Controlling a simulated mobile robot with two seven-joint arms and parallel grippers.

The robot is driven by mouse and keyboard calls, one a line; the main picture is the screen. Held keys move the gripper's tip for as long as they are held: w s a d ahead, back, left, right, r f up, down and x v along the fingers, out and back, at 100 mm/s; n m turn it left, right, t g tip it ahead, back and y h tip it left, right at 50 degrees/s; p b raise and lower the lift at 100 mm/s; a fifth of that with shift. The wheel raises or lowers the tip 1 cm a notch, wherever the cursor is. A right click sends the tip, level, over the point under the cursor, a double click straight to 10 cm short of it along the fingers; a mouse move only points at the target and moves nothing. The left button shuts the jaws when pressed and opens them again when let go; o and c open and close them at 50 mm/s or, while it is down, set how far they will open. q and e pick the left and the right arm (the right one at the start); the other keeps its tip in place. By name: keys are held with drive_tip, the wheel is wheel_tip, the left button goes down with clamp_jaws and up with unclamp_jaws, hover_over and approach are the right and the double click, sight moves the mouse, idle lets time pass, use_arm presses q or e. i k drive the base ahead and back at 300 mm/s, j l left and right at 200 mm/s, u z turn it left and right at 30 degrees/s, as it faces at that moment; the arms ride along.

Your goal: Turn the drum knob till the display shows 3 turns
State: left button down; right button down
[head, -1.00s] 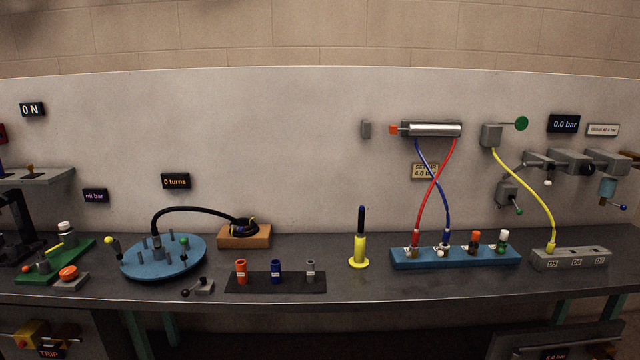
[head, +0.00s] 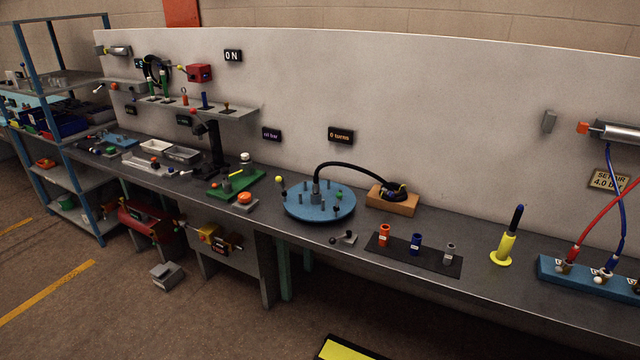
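The blue round drum (head: 300,208) lies flat on the grey bench, with several short pegs on its top. A small knob with a yellow ball (head: 279,180) stands at the drum's left edge. A black hose (head: 352,167) arches from the drum's middle to a wooden block (head: 391,206) at its right. The black display (head: 341,135) on the wall panel above reads "0 turns". Neither of my grippers is in view.
The bench (head: 300,235) has a narrow strip in front of the drum. Open floor lies at front left.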

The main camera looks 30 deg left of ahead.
sight(245, 197)
drive_tip(key=u, duration=1.35)
drive_tip(key=i+j, duration=0.2)
drive_tip(key=i, duration=0.25)
drive_tip(key=i+j, duration=0.15)
drive_tip(key=i, duration=0.3)
drive_tip(key=z, duration=0.05)
